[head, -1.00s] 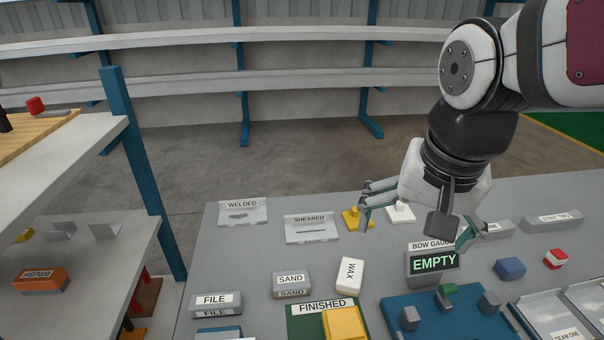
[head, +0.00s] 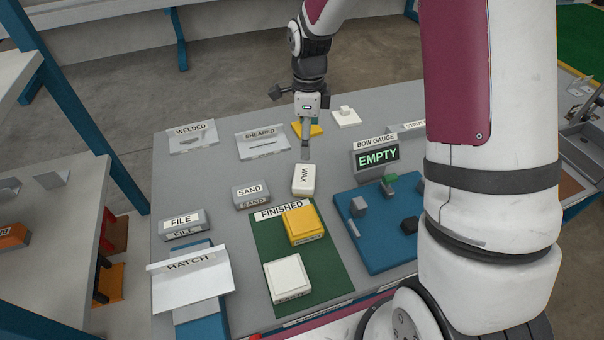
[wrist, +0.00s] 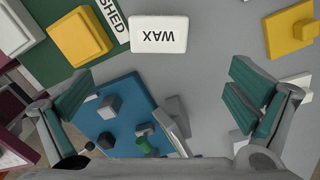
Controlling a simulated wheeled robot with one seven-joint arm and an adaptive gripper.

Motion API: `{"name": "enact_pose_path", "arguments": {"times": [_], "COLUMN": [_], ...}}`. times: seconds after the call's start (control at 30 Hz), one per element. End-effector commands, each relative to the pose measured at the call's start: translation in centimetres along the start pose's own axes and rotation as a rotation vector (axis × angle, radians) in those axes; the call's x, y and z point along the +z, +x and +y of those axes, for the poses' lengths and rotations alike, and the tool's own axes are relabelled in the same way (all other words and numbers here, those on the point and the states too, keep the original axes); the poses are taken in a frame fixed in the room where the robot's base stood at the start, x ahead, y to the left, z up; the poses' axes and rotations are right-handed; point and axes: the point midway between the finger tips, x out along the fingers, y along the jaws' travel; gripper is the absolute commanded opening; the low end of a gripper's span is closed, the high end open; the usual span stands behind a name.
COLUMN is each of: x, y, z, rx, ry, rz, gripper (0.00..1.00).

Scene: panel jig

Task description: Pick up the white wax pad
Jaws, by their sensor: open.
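The white wax pad (head: 304,180) is a small white block with "WAX" on its top. It lies on the grey table just beyond the green FINISHED mat (head: 331,259). In the wrist view the wax pad (wrist: 158,33) shows whole at the top middle, ahead of and between my fingers. My gripper (wrist: 155,100) is open and empty, its teal finger pads wide apart. In the head view my gripper (head: 305,140) points down just beyond the pad, near it; I cannot tell its exact height. Nothing covers the pad's top.
A yellow block (head: 304,223) and a white block (head: 288,276) sit on the green mat. The SAND block (head: 251,193) is left of the pad. The bow gauge display (head: 377,158) reads EMPTY, right of it, behind a blue board (head: 372,229) with small parts.

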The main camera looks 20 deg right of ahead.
Motion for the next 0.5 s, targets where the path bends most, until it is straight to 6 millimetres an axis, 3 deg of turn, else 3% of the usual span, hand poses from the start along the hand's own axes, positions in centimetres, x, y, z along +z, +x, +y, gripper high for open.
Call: {"name": "enact_pose_path", "arguments": {"times": [0.5], "x": [0.1], "y": [7.9], "z": [0.1], "rx": [0.003], "ry": [0.007], "rz": [0.000], "gripper": [1.00]}}
